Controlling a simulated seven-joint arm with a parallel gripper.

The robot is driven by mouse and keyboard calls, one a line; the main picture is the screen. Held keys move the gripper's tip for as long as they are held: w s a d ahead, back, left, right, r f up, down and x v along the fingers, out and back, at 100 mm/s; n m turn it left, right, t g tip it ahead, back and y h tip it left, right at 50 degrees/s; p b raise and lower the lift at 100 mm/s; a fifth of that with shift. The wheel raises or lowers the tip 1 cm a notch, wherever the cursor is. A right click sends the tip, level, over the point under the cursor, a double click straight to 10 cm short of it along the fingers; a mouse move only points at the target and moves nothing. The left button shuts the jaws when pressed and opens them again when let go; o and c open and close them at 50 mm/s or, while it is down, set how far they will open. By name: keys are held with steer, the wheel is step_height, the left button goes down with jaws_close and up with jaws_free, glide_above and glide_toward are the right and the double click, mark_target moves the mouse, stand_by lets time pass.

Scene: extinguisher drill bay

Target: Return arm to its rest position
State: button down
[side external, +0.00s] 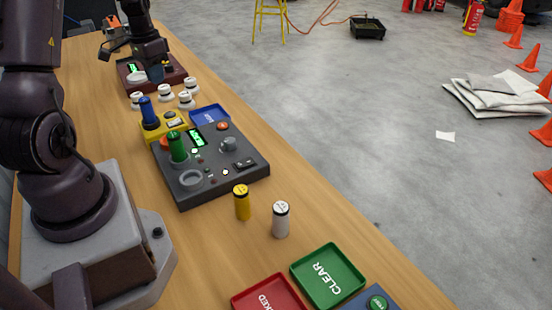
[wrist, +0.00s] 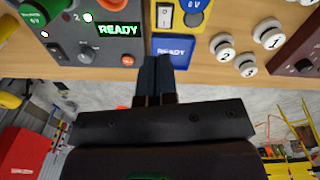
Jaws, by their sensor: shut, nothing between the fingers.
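My gripper (side external: 155,73) is at the far part of the bench, above or just in front of the dark red panel (side external: 172,79); I cannot tell its exact height. It points down. In the wrist view its dark fingers (wrist: 154,66) are together with nothing between them, and their tips appear over the blue tray (wrist: 174,48). The grey panel (side external: 240,172) has a green cylinder (side external: 177,148) standing in it and a lit display reading READY (wrist: 119,29). A blue cylinder (side external: 148,112) stands in the yellow block (side external: 176,125).
Several white numbered pieces (side external: 167,93) stand near the gripper. A yellow cylinder (side external: 242,204) and a white cylinder (side external: 281,220) stand upright in front of the grey panel. A green CLEAR tray (side external: 344,270) and red tray (side external: 262,297) lie nearest. Floor to the right is mostly open.

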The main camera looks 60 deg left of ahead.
steer(key=s+d+r+m+t, duration=0.1)
steer(key=d+r, duration=0.4)
steer(key=d, duration=0.6)
steer(key=d+r+t, duration=0.2)
steer(key=d+r, duration=0.4)
steer(key=d, duration=0.5)
steer(key=s+d+r+m+t, duration=0.1)
steer(key=d+r, duration=0.4)
steer(key=d, duration=0.7)
steer(key=shift+s+r+m+t, duration=0.3)
steer(key=shift+s+r+t, duration=0.1)
steer(key=shift+t, duration=0.2)
